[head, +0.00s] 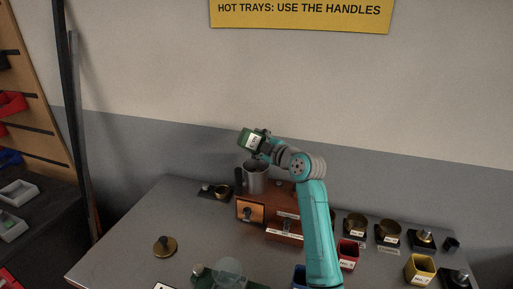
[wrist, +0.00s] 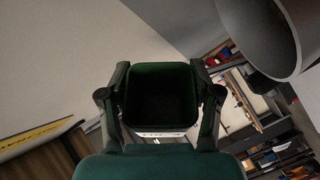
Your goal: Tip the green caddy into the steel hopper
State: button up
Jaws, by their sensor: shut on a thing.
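The green caddy (head: 247,140) with a white label is held up in the head view, tilted, above the steel hopper (head: 257,180). The hopper is a grey cylinder on top of the brown roaster. My gripper (head: 264,147) is shut on the caddy from its right side. In the wrist view the caddy (wrist: 160,97) sits between both fingers, its dark green inside facing the camera; I see no contents there. The hopper (wrist: 262,38) shows as a large grey cylinder at the upper right, apart from the caddy.
The brown roaster (head: 285,224) stands on the grey table (head: 125,235). Brass pans (head: 388,230), a red bin (head: 348,254) and a yellow bin (head: 420,268) are on the right. A brass weight (head: 165,246) stands at the left, with bare table around it.

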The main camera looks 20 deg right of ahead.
dwell(0.3)
jog(key=shift+w+a+r+n+g+h, duration=0.1)
jog(key=shift+a+r+n+g+h, duration=0.15)
jog(key=shift+n, duration=0.3)
jog(key=shift+a+r+n+g+h, duration=0.1)
jog(key=shift+a+n+g+h, duration=0.15)
jog(key=shift+n, duration=0.3)
jog(key=shift+w+a+r+n+g+h, duration=0.1)
jog(key=shift+a+r+n+g+h, duration=0.15)
jog(key=shift+n+h, duration=0.2)
jog(key=shift+a+n+g+h, duration=0.1)
jog(key=shift+n+g+h, duration=0.25)
jog(key=shift+n, duration=0.2)
jog(key=n+h, duration=0.1)
jog(key=a+n+g+h, duration=0.1)
jog(key=n+h, duration=0.1)
jog(key=shift+w+a+r, duration=0.1)
jog(key=shift+a+r, duration=0.05)
jog(key=shift+r, duration=0.25)
jog(key=n+h, duration=0.2)
jog(key=n+g+h, duration=0.1)
jog(key=shift+a+r, duration=0.25)
jog(key=shift+r, duration=0.15)
jog(key=n+h, duration=0.2)
jog(key=h, duration=0.1)
jog(key=n+h, duration=0.1)
jog(key=n, duration=0.1)
jog(key=shift+d+f, duration=0.2)
jog(key=shift+f, duration=0.05)
